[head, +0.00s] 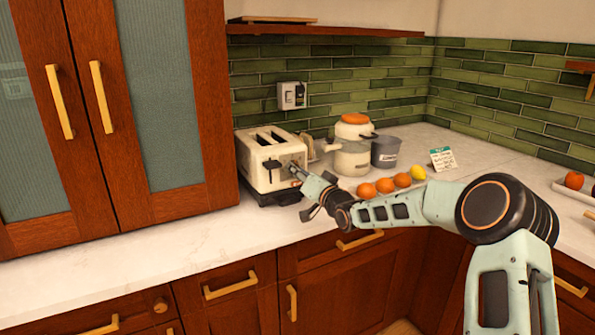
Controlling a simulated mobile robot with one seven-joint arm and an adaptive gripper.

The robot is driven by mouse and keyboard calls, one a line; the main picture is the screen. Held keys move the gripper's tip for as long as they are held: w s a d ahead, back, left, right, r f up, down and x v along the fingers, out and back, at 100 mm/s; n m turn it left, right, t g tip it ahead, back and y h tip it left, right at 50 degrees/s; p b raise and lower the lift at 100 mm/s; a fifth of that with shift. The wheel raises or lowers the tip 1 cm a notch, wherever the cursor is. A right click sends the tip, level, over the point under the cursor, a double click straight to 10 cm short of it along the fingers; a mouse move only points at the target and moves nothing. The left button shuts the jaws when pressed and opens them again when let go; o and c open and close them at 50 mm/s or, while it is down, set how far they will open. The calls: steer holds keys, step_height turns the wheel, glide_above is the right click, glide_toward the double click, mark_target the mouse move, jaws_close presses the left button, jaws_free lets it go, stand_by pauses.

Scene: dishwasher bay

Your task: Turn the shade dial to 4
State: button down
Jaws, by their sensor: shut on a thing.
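A cream two-slot toaster (254,163) stands on the counter beside the tall cabinet, with a dark lever on its near face. My gripper (297,171) reaches in from the right and its fingertips are against the right part of the toaster's near side. The gripper is shut on the shade dial there. The fingers cover the dial, so its pointer and its numbers cannot be read. The toaster's slots look empty.
Several oranges (367,190) and a lemon (418,173) lie right of my gripper. The counter (150,255) left of the toaster is clear.

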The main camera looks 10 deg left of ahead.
steer(key=shift+m, duration=2.4)
steer(key=c, duration=1.6)
jaws_free()
steer(key=v, duration=1.2)
